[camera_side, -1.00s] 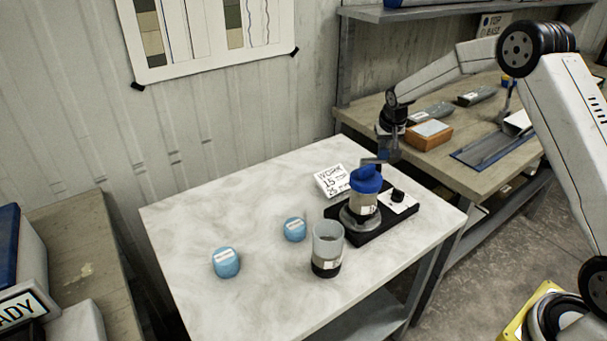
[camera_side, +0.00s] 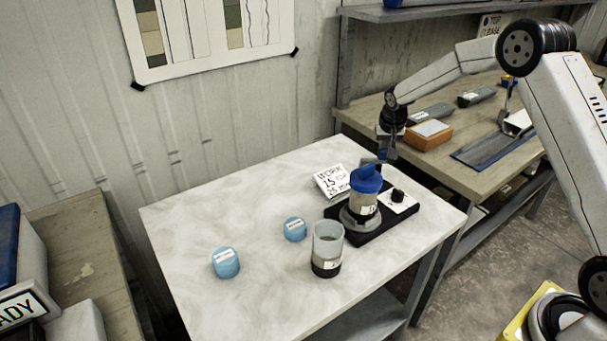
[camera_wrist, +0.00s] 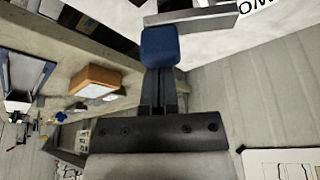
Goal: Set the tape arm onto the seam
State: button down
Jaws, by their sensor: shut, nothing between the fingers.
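A jar with a blue cap (camera_side: 366,180) and a pale labelled body (camera_side: 362,204) stands upright on a round grey seat on a black base. A dark piece (camera_side: 370,162) shows just behind the cap; I cannot tell whether it is the tape arm. My gripper (camera_side: 391,155) is shut and empty, behind and to the right of the cap, apart from it. In the wrist view its blue-tipped fingers (camera_wrist: 160,47) lie close to a grey bar (camera_wrist: 192,16); contact cannot be told. The seam cannot be made out.
A bench behind holds an orange-brown box (camera_side: 429,135).

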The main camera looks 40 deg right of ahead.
jog(key=shift+s+m, duration=0.15)
jog(key=shift+m, duration=0.15)
jog(key=s+a+m+g, duration=0.1)
jog(key=m, duration=0.2)
jog(key=s+a+m+h, duration=0.1)
jog(key=m, duration=0.2)
jog(key=s+a+m+g, duration=0.1)
jog(key=m, duration=0.1)
jog(key=shift+s+a+m+g+h, duration=0.3)
jog(key=shift+s+a+m, duration=0.05)
jog(key=shift+m, duration=0.05)
dwell(0.7)
notch_tip(320, 180, up, 9)
jog(key=shift+d+r, duration=0.2)
jog(key=shift+d, duration=0.15)
dwell(0.8)
